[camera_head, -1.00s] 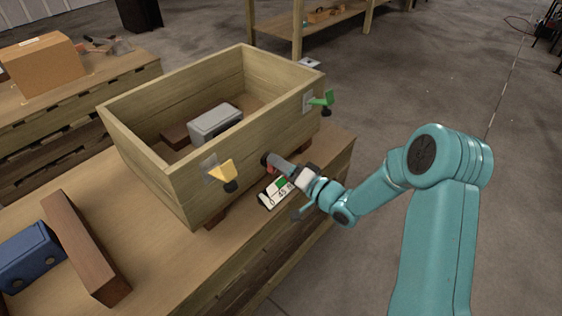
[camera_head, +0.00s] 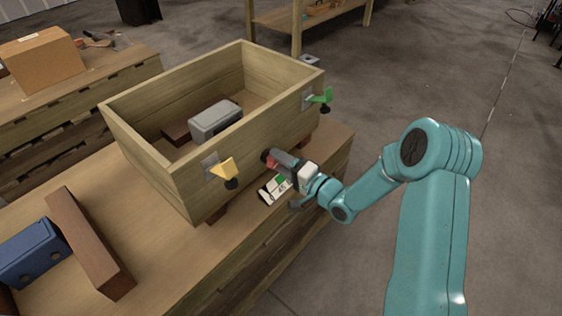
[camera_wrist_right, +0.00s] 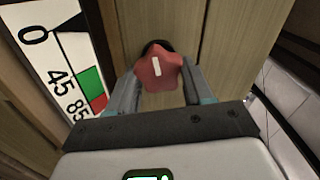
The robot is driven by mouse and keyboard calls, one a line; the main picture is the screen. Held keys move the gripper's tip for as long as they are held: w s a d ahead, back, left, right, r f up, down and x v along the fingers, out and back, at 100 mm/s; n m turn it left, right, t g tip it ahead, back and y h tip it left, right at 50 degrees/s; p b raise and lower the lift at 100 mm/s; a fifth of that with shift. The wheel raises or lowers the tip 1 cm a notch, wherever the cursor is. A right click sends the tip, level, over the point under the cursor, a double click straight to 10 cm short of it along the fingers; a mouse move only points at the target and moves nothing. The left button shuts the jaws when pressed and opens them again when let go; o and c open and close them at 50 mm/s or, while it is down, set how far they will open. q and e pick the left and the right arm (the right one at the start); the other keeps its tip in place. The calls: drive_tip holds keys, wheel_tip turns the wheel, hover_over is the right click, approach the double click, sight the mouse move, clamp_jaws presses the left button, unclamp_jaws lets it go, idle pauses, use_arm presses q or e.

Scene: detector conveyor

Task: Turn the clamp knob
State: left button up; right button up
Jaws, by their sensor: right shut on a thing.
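The clamp knob (camera_wrist_right: 158,72) is red and lobed, with a white bar mark on its face, in the right wrist view. It sits on the front wall of the wooden crate (camera_head: 180,195). In the head view it is mostly hidden by my right gripper (camera_head: 272,160). My right gripper's two fingers stand on either side of the knob, shut on it. The white bar is nearly upright, tilted slightly. A dial card (camera_head: 274,189) with 0, 45 and 85 marks, a green and a red band lies below; it also shows in the right wrist view (camera_wrist_right: 50,50). My left gripper is not in view.
A yellow latch (camera_head: 224,168) and a green latch (camera_head: 320,97) stick out from the crate wall on either side of the knob. A grey box (camera_head: 215,118) lies inside the crate. A brown block (camera_head: 90,245) and a blue box (camera_head: 30,252) are at left on the bench.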

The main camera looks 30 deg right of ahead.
drive_tip(key=shift+f, duration=0.1)
drive_tip(key=o, duration=1)
drive_tip(key=shift+o, duration=0.2)
drive_tip(key=p+v, duration=0.2)
drive_tip(key=v, duration=1.4)
drive_tip(key=shift+s, duration=0.2)
